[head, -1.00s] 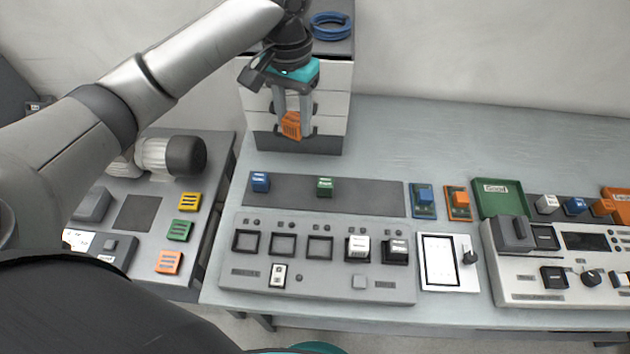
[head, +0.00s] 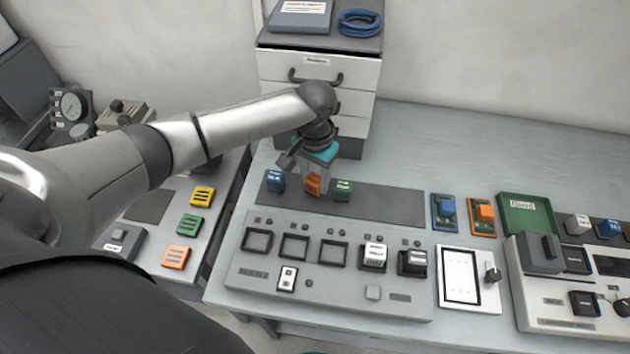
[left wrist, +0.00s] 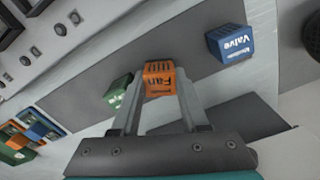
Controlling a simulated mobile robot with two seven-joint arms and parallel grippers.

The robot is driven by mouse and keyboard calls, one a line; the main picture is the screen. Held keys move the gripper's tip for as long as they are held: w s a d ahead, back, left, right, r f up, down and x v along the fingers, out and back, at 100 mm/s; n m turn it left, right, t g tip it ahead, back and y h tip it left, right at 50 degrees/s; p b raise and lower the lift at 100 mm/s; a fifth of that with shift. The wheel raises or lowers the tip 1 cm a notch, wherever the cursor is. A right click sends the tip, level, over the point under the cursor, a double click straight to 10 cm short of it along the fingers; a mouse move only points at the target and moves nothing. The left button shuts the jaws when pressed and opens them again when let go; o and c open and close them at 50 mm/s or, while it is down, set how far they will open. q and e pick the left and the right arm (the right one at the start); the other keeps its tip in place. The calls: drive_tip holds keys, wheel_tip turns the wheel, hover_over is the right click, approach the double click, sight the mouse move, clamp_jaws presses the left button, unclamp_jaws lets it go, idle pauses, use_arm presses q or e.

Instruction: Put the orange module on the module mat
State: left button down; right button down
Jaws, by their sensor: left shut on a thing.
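The orange module (head: 313,185), labelled "Fan" in the left wrist view (left wrist: 160,78), is held between the fingers of my left gripper (head: 314,180). My left gripper is shut on it, over the dark grey module mat (head: 390,202). The orange module is between the blue module (head: 275,181) and the green module (head: 343,190), which both sit on the mat. In the left wrist view the blue module (left wrist: 230,44) reads "Valve" and the green module (left wrist: 118,92) is close beside the left finger. I cannot tell whether the orange module touches the mat. My right gripper is not in view.
A grey panel with square sockets (head: 330,280) lies in front of the mat. A drawer cabinet (head: 318,75) stands behind. Blue and orange pieces on boards (head: 445,212), a green tray (head: 530,215) and a control unit are to the right. The mat's right part is bare.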

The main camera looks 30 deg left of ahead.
sight(315, 179)
use_arm(q)
drive_tip(key=shift+f, duration=0.3)
drive_tip(key=shift+f, duration=0.2)
drive_tip(key=shift+c, duration=2.1)
unclamp_jaws()
wheel_tip(315, 179, up, 12)
drive_tip(key=p, duration=0.2)
drive_tip(key=shift+r, duration=0.2)
